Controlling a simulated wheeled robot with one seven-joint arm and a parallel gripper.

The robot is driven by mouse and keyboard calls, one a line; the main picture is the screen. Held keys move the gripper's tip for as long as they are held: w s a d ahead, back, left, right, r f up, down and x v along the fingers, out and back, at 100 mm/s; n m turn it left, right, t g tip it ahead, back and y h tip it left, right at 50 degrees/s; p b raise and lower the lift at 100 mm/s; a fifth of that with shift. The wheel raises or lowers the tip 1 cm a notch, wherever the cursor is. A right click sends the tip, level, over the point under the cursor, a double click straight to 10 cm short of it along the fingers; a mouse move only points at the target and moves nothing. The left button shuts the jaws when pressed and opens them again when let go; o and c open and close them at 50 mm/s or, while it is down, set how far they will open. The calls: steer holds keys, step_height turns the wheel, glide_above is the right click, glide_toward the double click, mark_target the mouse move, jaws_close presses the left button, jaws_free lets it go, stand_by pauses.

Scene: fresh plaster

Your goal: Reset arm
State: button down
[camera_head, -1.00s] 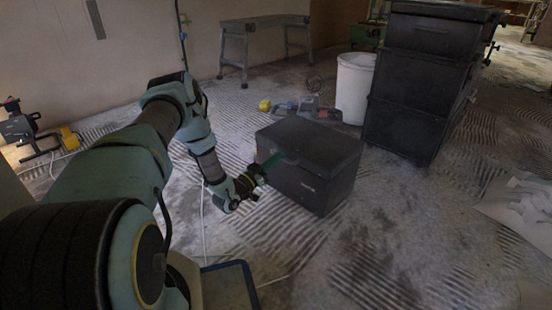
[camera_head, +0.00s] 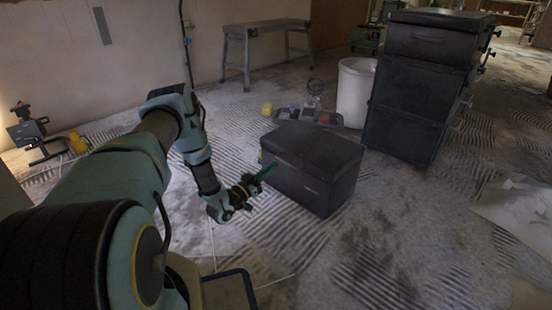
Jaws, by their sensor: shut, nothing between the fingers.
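My arm reaches forward from the lower left of the head view. My gripper (camera_head: 264,172) is at its end, with green fingers pointing right and slightly up. The fingers look shut with nothing between them. They are in front of the left side of a black lidded box (camera_head: 314,168) in the picture. I cannot tell whether they touch it. The box stands closed on the floor.
A tall stack of black cases (camera_head: 412,90) stands at the back right, beside a white bucket (camera_head: 355,92). Tools (camera_head: 305,114) lie behind the box. A work platform (camera_head: 266,40) stands by the wall, a work light (camera_head: 32,132) at left. Floor at right is mostly clear.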

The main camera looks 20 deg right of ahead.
steer(key=w+a+r+n+g+y+p, duration=0.1)
steer(key=w+a+r+n+y+p, duration=0.15)
steer(key=a+r+y, duration=0.45)
steer(key=w+a+r+n+y+p, duration=0.1)
steer(key=w+a+r+y+p, duration=0.1)
steer(key=w+a+r+y, duration=0.45)
steer(key=s+a+r+n+g+y+p, duration=0.2)
steer(key=s+a+r+n+g+y, duration=0.15)
steer(key=s+a+r, duration=0.85)
steer(key=s+a+r+n+g+p, duration=0.1)
steer(key=s+a+r+n+g, duration=0.15)
steer(key=s, duration=0.65)
steer(key=s+a+r+n+g, duration=0.15)
steer(key=s+r, duration=0.25)
steer(key=s, duration=0.6)
step_height(320, 180, up, 38)
steer(key=p, duration=3.8)
steer(key=shift+d, duration=0.3)
steer(key=shift+w, duration=0.1)
